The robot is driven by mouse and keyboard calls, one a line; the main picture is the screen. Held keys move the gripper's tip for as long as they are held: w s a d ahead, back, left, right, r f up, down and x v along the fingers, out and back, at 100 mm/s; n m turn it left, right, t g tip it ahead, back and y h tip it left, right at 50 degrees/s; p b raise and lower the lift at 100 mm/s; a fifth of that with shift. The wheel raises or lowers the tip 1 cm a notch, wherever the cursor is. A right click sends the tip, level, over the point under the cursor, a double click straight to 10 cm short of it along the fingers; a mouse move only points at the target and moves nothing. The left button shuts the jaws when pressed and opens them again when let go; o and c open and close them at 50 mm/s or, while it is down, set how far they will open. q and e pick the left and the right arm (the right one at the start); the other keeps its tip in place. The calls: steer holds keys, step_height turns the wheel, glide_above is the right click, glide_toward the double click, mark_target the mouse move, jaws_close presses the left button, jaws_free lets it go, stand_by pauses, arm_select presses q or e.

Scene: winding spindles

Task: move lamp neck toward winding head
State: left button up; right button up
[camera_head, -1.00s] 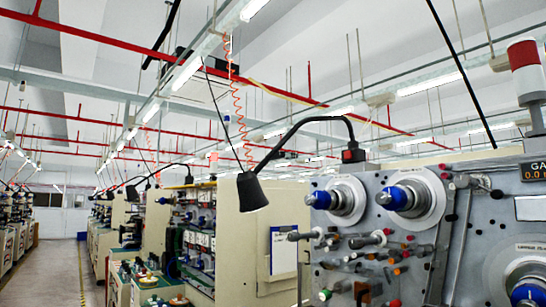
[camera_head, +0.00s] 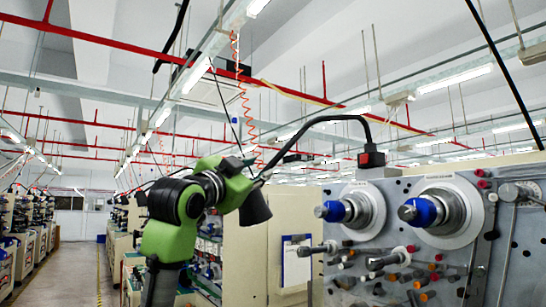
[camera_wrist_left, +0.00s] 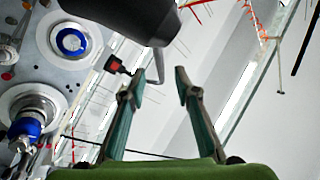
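The black desk-type lamp has a cone shade (camera_head: 255,208) hanging at the left end of its thin arched neck (camera_head: 318,120). The neck rises from a black base with a red switch (camera_head: 371,157) on top of the winding machine. My left gripper (camera_head: 260,174) is beside the top of the shade, where the neck meets it. In the left wrist view its two fingers (camera_wrist_left: 157,78) are apart, with part of the neck showing between or beyond the tips; contact cannot be told. The shade (camera_wrist_left: 145,18) is just above the tips there. My right gripper is not in view.
The winding head has blue-hubbed spindles (camera_head: 425,211) and (camera_head: 348,210) on a grey panel (camera_head: 510,265), right of the lamp. Several small rods stick out below them. A clipboard (camera_head: 295,260) hangs on the cream cabinet side. An aisle (camera_head: 75,275) runs at the left.

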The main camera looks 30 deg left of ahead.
mark_target(271, 164)
arm_select(q)
steer(key=p+x, duration=0.4)
steer(key=x, duration=0.5)
steer(key=shift+w+p, duration=0.2)
steer(key=shift+p, duration=0.2)
steer(key=shift+f, duration=0.1)
jaws_close()
